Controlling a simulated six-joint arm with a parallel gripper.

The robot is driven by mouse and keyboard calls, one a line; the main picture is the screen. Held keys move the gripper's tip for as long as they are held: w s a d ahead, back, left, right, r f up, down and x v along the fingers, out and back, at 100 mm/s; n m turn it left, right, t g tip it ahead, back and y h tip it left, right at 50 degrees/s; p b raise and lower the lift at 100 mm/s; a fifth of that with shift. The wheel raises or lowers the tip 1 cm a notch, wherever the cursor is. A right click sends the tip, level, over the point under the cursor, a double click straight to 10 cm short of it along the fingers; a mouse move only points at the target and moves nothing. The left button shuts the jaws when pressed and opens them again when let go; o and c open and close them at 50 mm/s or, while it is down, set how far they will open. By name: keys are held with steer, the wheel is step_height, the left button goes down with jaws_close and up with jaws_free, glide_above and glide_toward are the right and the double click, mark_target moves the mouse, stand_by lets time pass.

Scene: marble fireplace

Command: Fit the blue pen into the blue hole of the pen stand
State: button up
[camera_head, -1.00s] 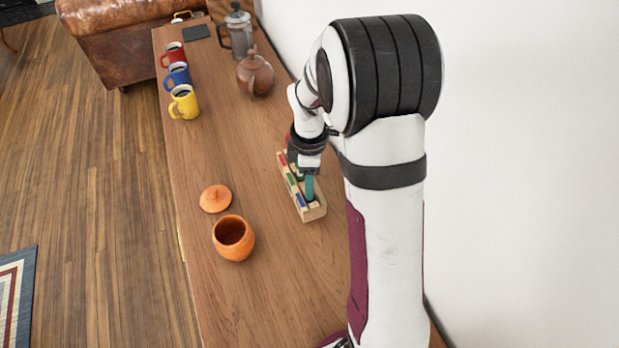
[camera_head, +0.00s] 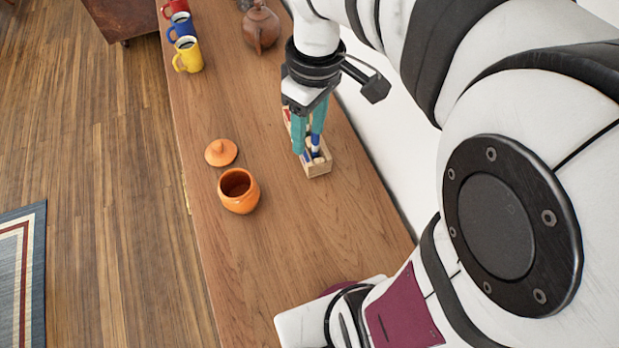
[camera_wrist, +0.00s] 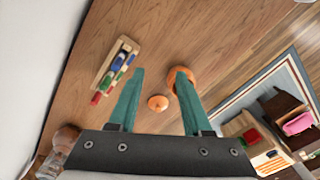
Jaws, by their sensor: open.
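The light wooden pen stand (camera_head: 321,170) sits on the table, partly covered by my gripper in the head view. In the wrist view the stand (camera_wrist: 105,72) lies left of the fingers, with blue, green and red parts along it. A blue upright piece (camera_head: 315,141), apparently the blue pen, shows at the stand beside my fingers in the head view; how deep it sits is unclear. Nothing shows between the fingertips in the wrist view (camera_wrist: 160,72). The blue hole cannot be made out clearly.
An orange pot (camera_head: 238,192) and its orange lid (camera_head: 221,152) stand left of the stand. Yellow (camera_head: 187,56), blue (camera_head: 181,27) and red mugs and a brown teapot (camera_head: 261,27) are at the far end. A wall runs along the right. The near table is clear.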

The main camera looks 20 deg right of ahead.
steer(key=s+a+f+m, duration=0.1)
steer(key=s+a+m, duration=0.1)
steer(key=s+m, duration=0.4)
steer(key=s+a+f+m+y, duration=0.1)
steer(key=s+a+m, duration=0.2)
steer(key=s+m, duration=0.3)
steer(key=s, duration=0.3)
steer(key=shift+s+a+f, duration=0.2)
steer(key=shift+s+a, duration=0.05)
steer(key=shift+s, duration=0.05)
